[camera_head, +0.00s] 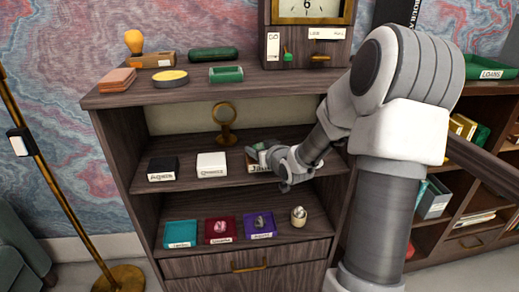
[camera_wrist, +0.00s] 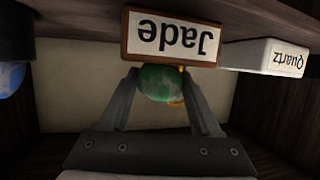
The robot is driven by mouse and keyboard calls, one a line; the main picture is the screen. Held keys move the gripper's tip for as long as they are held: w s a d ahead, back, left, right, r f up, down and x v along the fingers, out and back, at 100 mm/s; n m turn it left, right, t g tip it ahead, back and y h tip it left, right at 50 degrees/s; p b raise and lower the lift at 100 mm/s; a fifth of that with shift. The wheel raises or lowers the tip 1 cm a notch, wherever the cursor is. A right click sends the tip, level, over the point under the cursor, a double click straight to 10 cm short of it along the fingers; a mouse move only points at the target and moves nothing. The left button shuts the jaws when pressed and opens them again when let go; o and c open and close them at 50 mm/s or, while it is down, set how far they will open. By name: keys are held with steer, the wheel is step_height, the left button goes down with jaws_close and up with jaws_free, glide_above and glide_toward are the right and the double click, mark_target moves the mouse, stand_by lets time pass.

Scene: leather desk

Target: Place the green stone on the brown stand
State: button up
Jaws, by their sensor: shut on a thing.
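The green stone (camera_wrist: 160,84), mottled with white, sits between the two fingers of my gripper (camera_wrist: 160,78) in the wrist view, which shows the scene upside down. My gripper is shut on it. The brown stand (camera_wrist: 130,46) has a white label reading "Jade". The stone is right by the stand's upper edge; I cannot tell whether they touch. In the head view my gripper (camera_head: 268,165) reaches into the middle shelf from the right, in front of the stand's label (camera_head: 259,168). The stone is mostly hidden there.
On the same shelf are a white Quartz stand (camera_head: 212,165), also in the wrist view (camera_wrist: 262,56), a black stand (camera_head: 162,169) and a gold ring on a base (camera_head: 225,122). Teal (camera_head: 181,234), red (camera_head: 222,229) and purple (camera_head: 258,224) trays lie below.

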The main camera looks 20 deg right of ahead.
steer(key=o, duration=1.5)
steer(key=shift+c, duration=0.2)
steer(key=shift+r, duration=0.1)
steer(key=shift+r+p, duration=0.2)
steer(key=shift+p, duration=0.2)
steer(key=p+v, duration=0.3)
steer(key=v, duration=0.9)
steer(key=shift+w+a+f, duration=0.1)
